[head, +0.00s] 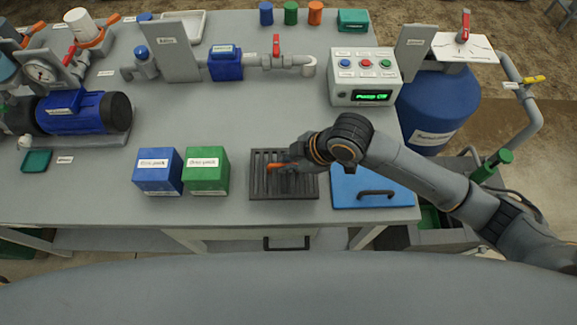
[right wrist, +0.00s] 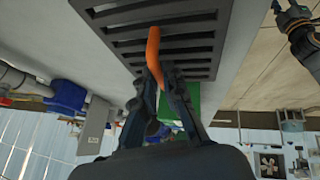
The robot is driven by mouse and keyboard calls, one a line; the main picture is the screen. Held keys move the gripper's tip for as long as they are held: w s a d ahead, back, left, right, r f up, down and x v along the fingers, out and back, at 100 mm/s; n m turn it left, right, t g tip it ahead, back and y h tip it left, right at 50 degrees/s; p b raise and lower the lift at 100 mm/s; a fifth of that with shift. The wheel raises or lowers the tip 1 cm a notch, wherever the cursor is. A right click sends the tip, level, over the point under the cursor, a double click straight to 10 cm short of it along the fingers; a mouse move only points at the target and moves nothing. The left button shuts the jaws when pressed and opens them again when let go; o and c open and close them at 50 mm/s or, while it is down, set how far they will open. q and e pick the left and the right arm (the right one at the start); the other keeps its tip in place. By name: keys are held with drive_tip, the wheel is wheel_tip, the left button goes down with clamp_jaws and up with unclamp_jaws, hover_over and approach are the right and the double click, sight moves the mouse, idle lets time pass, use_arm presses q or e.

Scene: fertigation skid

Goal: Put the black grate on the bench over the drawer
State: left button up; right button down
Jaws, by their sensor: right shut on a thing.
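The black slotted grate (head: 262,188) is at the bench's front edge, right of the green box and left of the blue panel. It has an orange handle (head: 276,167). My right gripper (head: 290,166) is shut on this handle. In the right wrist view, the orange handle (right wrist: 153,48) runs between the fingers (right wrist: 160,85), with the grate (right wrist: 185,18) beyond. Whether the grate rests on the bench or hangs just above it I cannot tell. The drawer's dark handle (head: 287,244) shows below the bench edge, under the grate.
Blue (head: 158,172) and green (head: 207,171) labelled boxes stand close left of the grate. A blue panel with a black handle (head: 372,186) lies close right. A control box (head: 363,77) stands behind. The bench (head: 260,115) is clear behind the grate.

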drive_tip(key=shift+f, duration=1.3)
drive_tip(key=shift+f, duration=0.1)
drive_tip(key=c, duration=1.4)
unclamp_jaws()
drive_tip(key=shift+d, duration=0.1)
drive_tip(key=v, duration=1.2)
